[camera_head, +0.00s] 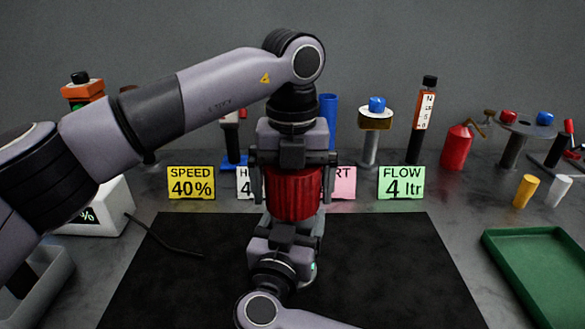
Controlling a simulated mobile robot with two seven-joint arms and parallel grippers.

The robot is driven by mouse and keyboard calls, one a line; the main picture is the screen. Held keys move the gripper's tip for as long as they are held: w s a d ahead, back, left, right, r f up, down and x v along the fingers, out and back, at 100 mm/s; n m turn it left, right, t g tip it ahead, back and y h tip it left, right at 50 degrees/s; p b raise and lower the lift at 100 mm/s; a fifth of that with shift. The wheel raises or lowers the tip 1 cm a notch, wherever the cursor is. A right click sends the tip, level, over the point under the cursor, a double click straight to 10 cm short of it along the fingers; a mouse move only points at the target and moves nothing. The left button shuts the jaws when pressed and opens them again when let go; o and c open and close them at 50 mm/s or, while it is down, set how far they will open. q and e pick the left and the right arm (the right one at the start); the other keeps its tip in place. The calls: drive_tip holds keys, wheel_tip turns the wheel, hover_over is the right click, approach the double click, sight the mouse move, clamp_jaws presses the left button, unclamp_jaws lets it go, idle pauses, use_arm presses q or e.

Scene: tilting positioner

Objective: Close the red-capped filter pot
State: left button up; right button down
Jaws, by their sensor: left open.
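The filter pot's ribbed red cap (293,194) is upright in the middle, above the black mat. My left gripper (293,178) points straight down over it, open, with one finger on each side of the cap. Whether the fingers touch it I cannot tell. My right gripper (290,232) comes up from the bottom of the picture, just below the cap and in front of the pot. The pot's body is mostly hidden behind it, so I cannot tell whether its fingers are shut on the pot or how the cap sits.
Signs, including SPEED (190,183) and FLOW (402,182), stand behind the mat. A red can (456,148) stands at the back right.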

use_arm(q)
drive_tip(key=shift+f, duration=0.1)
use_arm(e)
drive_tip(key=shift+r, duration=0.2)
use_arm(q)
drive_tip(key=c, duration=0.9)
drive_tip(key=m, duration=1.2)
drive_tip(key=shift+m, duration=0.4)
drive_tip(key=o, duration=0.9)
drive_tip(key=shift+r, duration=2.25)
